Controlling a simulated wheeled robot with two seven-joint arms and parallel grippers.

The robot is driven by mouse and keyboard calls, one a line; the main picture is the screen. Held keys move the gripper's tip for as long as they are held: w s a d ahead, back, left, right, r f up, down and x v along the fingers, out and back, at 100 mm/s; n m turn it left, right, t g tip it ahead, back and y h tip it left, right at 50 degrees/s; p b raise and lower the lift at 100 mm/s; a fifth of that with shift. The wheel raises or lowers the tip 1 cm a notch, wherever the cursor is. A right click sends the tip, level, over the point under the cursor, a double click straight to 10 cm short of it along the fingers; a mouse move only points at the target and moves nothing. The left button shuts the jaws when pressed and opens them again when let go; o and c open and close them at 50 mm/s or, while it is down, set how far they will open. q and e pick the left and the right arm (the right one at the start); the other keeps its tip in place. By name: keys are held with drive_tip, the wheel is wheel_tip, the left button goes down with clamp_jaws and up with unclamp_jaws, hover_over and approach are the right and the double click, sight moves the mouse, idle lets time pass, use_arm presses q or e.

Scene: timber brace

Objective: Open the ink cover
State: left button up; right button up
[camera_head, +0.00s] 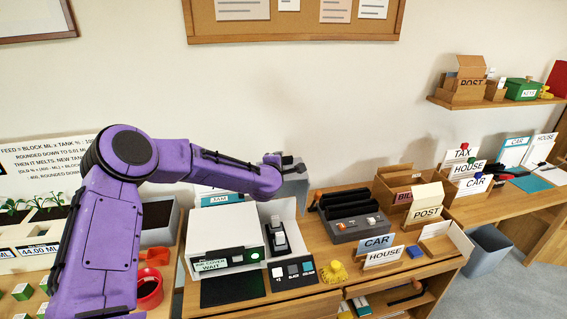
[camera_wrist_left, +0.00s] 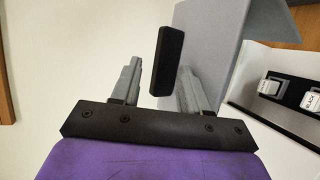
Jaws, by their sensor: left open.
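The white printer (camera_head: 222,246) stands on the desk, with a front panel that reads INK COVER and WAIT. Its grey ink cover (camera_head: 293,187) stands raised and tilted at the printer's right side, partly hidden by my gripper; it also shows as a grey panel in the left wrist view (camera_wrist_left: 235,45). Below it is an open bay with white-topped ink parts (camera_head: 275,231). My left gripper (camera_head: 281,161) is at the cover's upper edge, open. In the left wrist view a black handle bar (camera_wrist_left: 167,62) is between the two fingers, with gaps visible on both sides. My right gripper is out of view.
Ink buttons (camera_head: 293,273) sit at the printer's front right. A dark grey device (camera_head: 352,216) and wooden sorting boxes with CAR, HOUSE and POST signs stand to the right. A red ring-shaped container (camera_head: 149,289) is at the left. The wall rises close behind the desk.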

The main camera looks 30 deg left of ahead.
use_arm(q)
drive_tip(key=shift+s+r+p, duration=0.25)
drive_tip(key=shift+r+p, duration=0.25)
drive_tip(key=shift+r, duration=0.45)
drive_tip(key=shift+s+d+r+p, duration=0.1)
drive_tip(key=shift+s+r+p, duration=0.1)
drive_tip(key=shift+r+p, duration=0.3)
drive_tip(key=shift+s+d+r+p, duration=0.1)
drive_tip(key=shift+s+r+p, duration=0.15)
drive_tip(key=shift+r, duration=0.35)
wheel_tip(320, 180, up, 5)
drive_tip(key=s+p, duration=0.1)
drive_tip(key=s, duration=0.1)
drive_tip(key=shift+s+a+r, duration=0.15)
drive_tip(key=shift+s+a, duration=0.2)
drive_tip(key=shift+a, duration=0.05)
